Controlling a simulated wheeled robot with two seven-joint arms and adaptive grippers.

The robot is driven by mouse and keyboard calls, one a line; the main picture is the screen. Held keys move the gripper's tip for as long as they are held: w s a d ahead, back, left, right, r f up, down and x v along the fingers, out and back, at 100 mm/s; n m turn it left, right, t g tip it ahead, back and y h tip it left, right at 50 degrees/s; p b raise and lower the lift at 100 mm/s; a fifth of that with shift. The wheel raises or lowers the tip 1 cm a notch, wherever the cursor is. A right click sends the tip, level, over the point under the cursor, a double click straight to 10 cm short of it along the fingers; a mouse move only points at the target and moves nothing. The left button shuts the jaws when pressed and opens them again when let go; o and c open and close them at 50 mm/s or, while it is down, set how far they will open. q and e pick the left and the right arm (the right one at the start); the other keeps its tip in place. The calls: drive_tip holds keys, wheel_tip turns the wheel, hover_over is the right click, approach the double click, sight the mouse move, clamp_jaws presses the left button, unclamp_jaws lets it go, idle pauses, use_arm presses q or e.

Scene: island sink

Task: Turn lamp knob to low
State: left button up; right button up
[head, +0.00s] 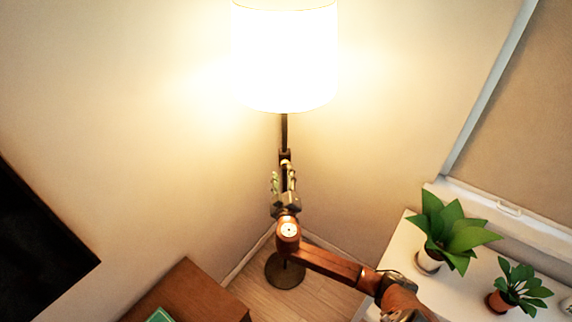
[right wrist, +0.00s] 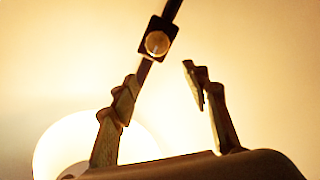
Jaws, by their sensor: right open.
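A floor lamp with a bright, lit white shade (head: 284,60) stands in the room corner. Its dark pole (head: 284,130) runs down to a round base (head: 285,272) on the floor. The lamp knob (right wrist: 157,43) is a round amber knob on a dark block on the pole in the right wrist view. In the head view the block (head: 285,156) sits just above my right gripper (head: 284,178). My right gripper (right wrist: 162,85) is open and empty, its fingers apart, with the knob just beyond the fingertips, nearer the left finger. My left gripper is not in view.
A white ledge (head: 395,255) at the right holds two potted plants, a larger one (head: 452,235) and a smaller one (head: 520,288). A brown wooden cabinet (head: 185,290) is at the lower left. A dark panel (head: 40,250) is on the left wall.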

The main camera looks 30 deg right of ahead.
sight(285, 166)
drive_tip(key=w+d, duration=0.1)
drive_tip(key=w+d+f, duration=0.1)
drive_tip(key=w+d, duration=0.1)
drive_tip(key=w+d+f, duration=0.1)
drive_tip(key=w, duration=0.1)
drive_tip(key=shift+d+f+p, duration=0.15)
drive_tip(key=shift+f+p, duration=0.05)
drive_tip(key=shift+p, duration=0.15)
drive_tip(key=shift+c, duration=0.4)
